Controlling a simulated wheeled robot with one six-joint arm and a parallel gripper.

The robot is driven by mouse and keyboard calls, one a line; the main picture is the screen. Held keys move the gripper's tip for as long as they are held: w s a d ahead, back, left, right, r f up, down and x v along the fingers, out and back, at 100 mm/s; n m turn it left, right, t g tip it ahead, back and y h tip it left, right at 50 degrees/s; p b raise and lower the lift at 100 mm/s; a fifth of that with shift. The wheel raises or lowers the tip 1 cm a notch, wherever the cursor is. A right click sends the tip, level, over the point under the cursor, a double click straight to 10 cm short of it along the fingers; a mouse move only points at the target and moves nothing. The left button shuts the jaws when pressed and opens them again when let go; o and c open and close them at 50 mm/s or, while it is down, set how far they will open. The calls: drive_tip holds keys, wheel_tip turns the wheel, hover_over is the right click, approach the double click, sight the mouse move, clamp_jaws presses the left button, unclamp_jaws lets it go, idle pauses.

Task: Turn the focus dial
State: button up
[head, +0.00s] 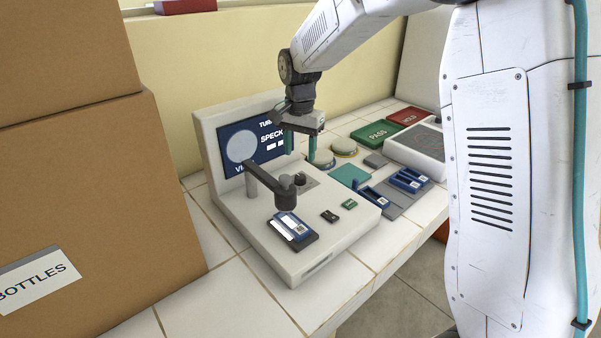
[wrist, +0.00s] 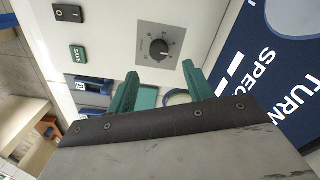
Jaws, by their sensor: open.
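The focus dial (wrist: 159,49) is a round black knob on a grey square plate with a printed scale. In the wrist view it lies just beyond and between my gripper's (wrist: 160,70) green fingertips, which are apart and not touching it. In the head view the dial (head: 299,179) is on the top of the cream microscope station (head: 320,245), behind the dark lens arm (head: 268,180). My gripper (head: 302,148) is open and empty, above the station near its blue screen (head: 240,150), pointing down. The dial's pointer direction is too small to tell surely.
A blue-and-white slide (head: 291,226) lies under the lens arm. A black switch (wrist: 68,13) and a green SAVE button (wrist: 77,53) sit beside the dial. Blue slide holders (head: 408,180), PASS (head: 377,135) and HOLD (head: 409,116) trays stand to the right. Cardboard boxes (head: 100,200) fill the left.

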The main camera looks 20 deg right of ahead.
sight(300, 176)
wheel_tip(300, 176, down, 8)
drive_tip(key=shift+r, duration=0.2)
drive_tip(key=c, duration=1)
